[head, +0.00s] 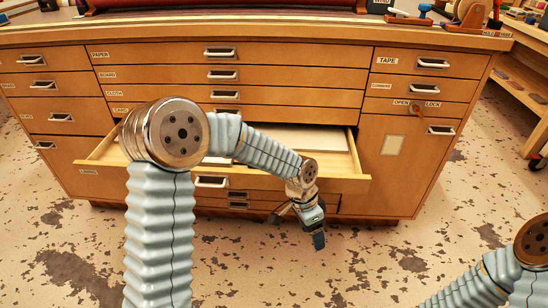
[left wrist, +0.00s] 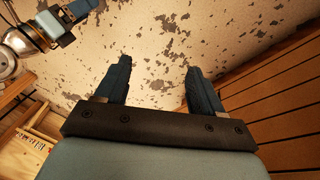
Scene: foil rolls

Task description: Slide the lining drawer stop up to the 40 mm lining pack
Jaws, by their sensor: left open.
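The lining drawer (head: 352,183) is pulled out of the wooden cabinet in the head view. Pale flat material (head: 322,139) lies inside it, partly hidden by my left arm. I cannot make out the drawer stop or which pack is the 40 mm one. My left gripper (head: 300,228) hangs in front of the drawer's front panel, pointing down. In the left wrist view my left gripper (left wrist: 158,66) is open, with only floor between its fingers. Part of my right gripper (left wrist: 62,20) shows at that view's upper left; its jaw gap is unclear.
The cabinet (head: 282,66) has several shut drawers above and beside the open one. Wooden slats or drawer fronts (left wrist: 275,95) fill the right of the left wrist view. A bench (head: 528,92) stands at the far right. The speckled floor (head: 245,270) in front is clear.

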